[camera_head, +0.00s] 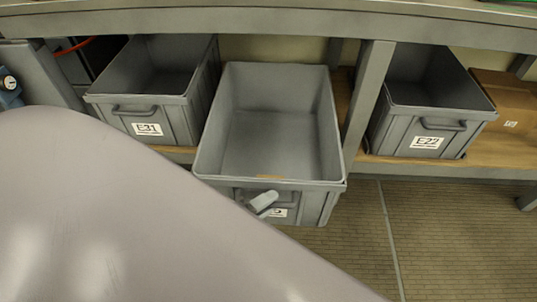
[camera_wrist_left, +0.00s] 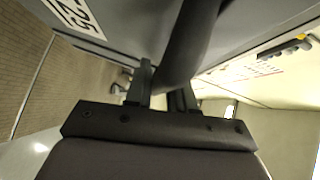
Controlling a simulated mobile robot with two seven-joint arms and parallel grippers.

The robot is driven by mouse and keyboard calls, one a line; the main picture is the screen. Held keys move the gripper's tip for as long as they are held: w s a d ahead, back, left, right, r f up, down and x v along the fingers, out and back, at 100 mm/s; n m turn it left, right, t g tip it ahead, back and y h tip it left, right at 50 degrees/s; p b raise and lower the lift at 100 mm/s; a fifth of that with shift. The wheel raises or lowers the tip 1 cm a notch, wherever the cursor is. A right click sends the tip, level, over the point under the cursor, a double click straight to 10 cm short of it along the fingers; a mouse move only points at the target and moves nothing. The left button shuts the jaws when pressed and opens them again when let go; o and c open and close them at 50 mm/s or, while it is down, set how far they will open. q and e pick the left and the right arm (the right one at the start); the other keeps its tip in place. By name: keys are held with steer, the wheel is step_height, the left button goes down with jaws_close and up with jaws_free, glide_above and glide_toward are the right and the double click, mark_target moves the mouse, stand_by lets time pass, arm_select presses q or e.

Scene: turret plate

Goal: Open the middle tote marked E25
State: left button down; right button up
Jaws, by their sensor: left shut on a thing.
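The middle grey tote (camera_head: 317,205) sticks out from under the shelf, well in front of the totes beside it. Its open top shows an empty inside. My left gripper (camera_head: 263,201) is at its front wall and covers part of the handle and label. In the left wrist view the label (camera_wrist_left: 75,14) is cut off and reads about "25". There my left gripper (camera_wrist_left: 165,92) is shut on the tote's dark handle (camera_wrist_left: 191,42). My right gripper is in neither view.
Tote E31 (camera_head: 175,120) stands to the left and another tote (camera_head: 425,135), its label maybe E27, to the right. A shelf post (camera_head: 368,100) is close to the middle tote's right side. A cardboard box (camera_head: 510,100) sits far right. The floor (camera_head: 460,240) at front right is clear.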

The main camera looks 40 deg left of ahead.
arm_select(q)
steer(key=shift+s+d, duration=0.4)
steer(key=shift+s, duration=0.25)
steer(key=shift+s+d, duration=0.35)
steer(key=shift+s, duration=0.3)
steer(key=shift+s+d, duration=0.4)
steer(key=shift+s, duration=0.25)
steer(key=c, duration=1.1)
jaws_free()
steer(key=shift+o, duration=0.2)
steer(key=p+v, duration=0.1)
steer(key=v, duration=0.6)
steer(key=shift+s, duration=0.15)
